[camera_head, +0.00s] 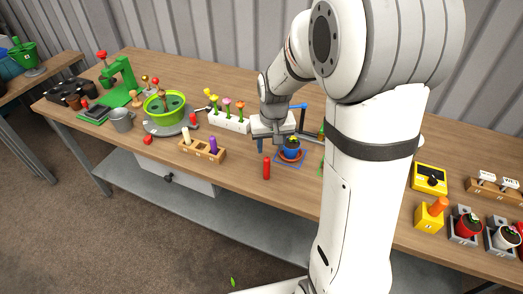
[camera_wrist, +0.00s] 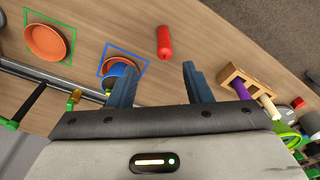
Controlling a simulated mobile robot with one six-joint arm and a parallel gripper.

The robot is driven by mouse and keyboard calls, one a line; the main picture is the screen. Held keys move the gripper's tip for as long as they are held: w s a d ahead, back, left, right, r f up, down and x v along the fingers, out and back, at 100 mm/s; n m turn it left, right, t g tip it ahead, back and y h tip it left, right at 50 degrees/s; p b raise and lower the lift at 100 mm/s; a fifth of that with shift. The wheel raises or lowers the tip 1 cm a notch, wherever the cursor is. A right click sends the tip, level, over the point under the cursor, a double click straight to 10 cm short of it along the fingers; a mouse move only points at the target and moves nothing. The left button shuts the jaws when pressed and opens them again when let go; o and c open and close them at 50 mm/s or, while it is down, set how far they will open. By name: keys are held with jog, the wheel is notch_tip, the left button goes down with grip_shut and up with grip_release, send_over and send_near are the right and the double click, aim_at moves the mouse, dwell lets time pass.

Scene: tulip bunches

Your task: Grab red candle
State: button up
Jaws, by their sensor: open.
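The red candle (camera_head: 266,168) stands upright near the front edge of the wooden table, in front of my gripper (camera_head: 272,142). In the wrist view the red candle (camera_wrist: 164,42) shows beyond the fingertips, roughly between the lines of the two fingers and apart from them. My gripper (camera_wrist: 157,78) is open and empty, with its two blue-grey fingers spread. In the head view my arm hides part of the table to the right of the gripper.
A blue pot on an orange saucer (camera_head: 290,156) stands close right of the candle. A wooden block (camera_head: 202,150) with a white and a purple candle is to the left. A white planter with tulips (camera_head: 229,121) stands behind. Bare tabletop surrounds the red candle.

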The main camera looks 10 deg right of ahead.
aim_at(267, 159)
jog(key=shift+w+f, duration=0.35)
jog(key=shift+f, duration=0.2)
jog(key=shift+w+f, duration=0.35)
jog(key=shift+f, duration=0.2)
jog(key=f, duration=0.5)
jog(key=f+p, duration=0.1)
jog(key=f, duration=0.1)
jog(key=shift+w+a+f, duration=0.2)
jog(key=shift+a+f, duration=0.1)
jog(key=shift+f, duration=0.05)
jog(key=shift+c, duration=0.2)
grip_shut()
